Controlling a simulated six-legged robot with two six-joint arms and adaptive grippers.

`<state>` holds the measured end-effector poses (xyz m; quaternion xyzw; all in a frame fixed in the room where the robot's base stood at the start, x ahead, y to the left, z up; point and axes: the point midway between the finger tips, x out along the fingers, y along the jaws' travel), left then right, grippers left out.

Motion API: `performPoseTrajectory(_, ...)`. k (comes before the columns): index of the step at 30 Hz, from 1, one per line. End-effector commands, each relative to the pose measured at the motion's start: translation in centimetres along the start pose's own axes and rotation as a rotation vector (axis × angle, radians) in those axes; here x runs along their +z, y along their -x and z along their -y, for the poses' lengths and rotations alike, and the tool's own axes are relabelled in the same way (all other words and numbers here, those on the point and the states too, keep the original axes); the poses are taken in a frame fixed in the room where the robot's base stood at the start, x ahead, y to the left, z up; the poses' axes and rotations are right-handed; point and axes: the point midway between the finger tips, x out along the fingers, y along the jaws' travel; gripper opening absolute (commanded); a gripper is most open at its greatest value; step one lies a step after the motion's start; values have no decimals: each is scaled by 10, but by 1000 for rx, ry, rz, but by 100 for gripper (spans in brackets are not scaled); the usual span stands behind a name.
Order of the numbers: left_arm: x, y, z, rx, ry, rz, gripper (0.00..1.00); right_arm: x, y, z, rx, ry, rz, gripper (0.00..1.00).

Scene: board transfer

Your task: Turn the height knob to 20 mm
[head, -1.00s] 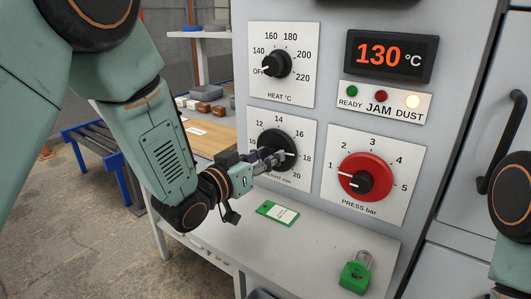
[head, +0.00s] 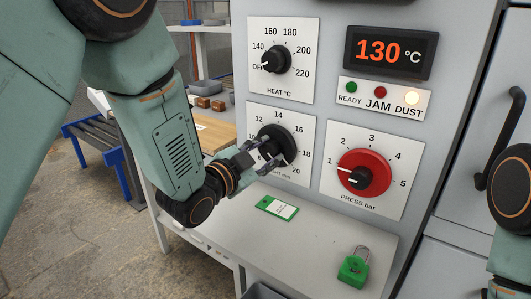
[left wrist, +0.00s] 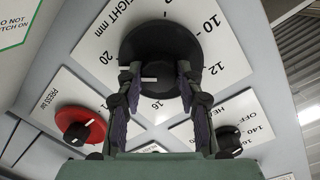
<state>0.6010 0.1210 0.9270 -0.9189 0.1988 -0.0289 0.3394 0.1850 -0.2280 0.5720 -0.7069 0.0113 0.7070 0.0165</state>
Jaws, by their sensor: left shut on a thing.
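The black height knob (head: 280,139) sits on a white plate with numbers from 10 to 20, on the grey machine front. My left gripper (head: 264,157) reaches it from the lower left and is shut on its raised grip. In the left wrist view the knob (left wrist: 160,45) lies between the two fingers of my left gripper (left wrist: 160,85). A short white mark shows on the knob between the fingers, on the side of the 16 to 20 numbers. I cannot tell its exact reading. My right gripper is out of view.
The black heat knob (head: 277,59) is above and the red press knob (head: 364,173) is to the right. A display (head: 390,52) reads 130 °C and the dust lamp is lit. A green tag (head: 276,207) and a green padlock (head: 354,267) are on the ledge below.

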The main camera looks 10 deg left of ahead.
Motion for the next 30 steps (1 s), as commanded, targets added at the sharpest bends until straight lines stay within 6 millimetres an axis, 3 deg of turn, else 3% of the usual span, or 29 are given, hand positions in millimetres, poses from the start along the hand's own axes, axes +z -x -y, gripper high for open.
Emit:
performPoseTrajectory(9, 0, 0, 0, -6, -97, 4, 5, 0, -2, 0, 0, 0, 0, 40)
performPoseTrajectory(24, 0, 0, 0, -7, -113, 6, 5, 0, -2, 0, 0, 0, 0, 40)
performPoseTrajectory(25, 0, 0, 0, -7, -113, 6, 38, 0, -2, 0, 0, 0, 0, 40)
performPoseTrajectory(30, 0, 0, 0, -7, -112, 6, 53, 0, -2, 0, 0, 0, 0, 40)
